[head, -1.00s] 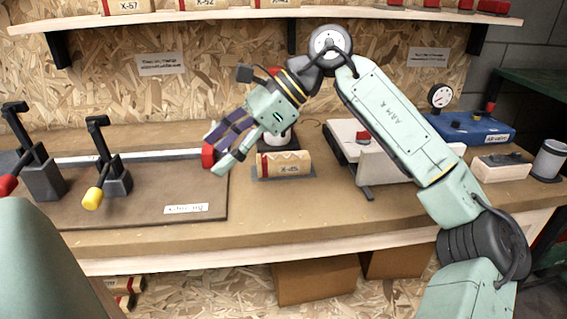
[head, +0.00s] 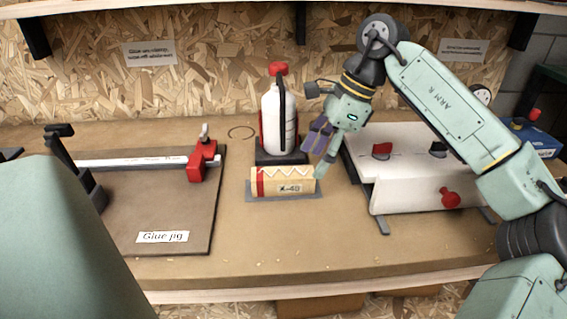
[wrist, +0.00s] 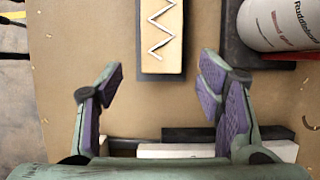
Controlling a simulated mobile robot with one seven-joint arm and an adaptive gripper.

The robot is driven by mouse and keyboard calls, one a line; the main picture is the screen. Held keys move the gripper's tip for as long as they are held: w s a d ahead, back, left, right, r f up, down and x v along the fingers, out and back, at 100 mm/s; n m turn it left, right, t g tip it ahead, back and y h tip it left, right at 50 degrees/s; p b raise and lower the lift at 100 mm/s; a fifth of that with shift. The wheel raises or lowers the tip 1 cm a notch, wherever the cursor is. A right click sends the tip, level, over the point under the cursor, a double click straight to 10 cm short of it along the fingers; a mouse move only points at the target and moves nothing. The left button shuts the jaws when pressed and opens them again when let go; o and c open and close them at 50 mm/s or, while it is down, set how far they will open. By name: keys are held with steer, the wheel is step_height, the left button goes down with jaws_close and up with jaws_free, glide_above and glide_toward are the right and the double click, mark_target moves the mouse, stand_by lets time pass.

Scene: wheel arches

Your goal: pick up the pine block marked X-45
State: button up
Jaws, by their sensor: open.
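The pine block (head: 268,186) lies on a grey pad on the bench in the head view. It has a red band at its left end, a white zigzag along its top and a label that looks like X-4 and a last character I cannot read surely. My gripper (head: 320,155) is open, at the block's right end and above it. In the wrist view the block (wrist: 162,50) shows at the top middle, beyond the open, empty fingers (wrist: 160,75). Its near end lies in line with the gap between them; its far end is cut off.
A white bottle (head: 279,115) with a red cap stands on a dark base right behind the block. The glue jig board (head: 190,222) with a red clamp lies to the left. A white fixture (head: 405,197) with red knobs stands to the right. The bench front is clear.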

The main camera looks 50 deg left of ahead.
mark_target(306, 172)
steer(key=shift+p+x, duration=0.9)
steer(key=shift+x, duration=2)
steer(key=shift+a, duration=0.15)
steer(key=shift+r, duration=0.1)
steer(key=c, duration=1.3)
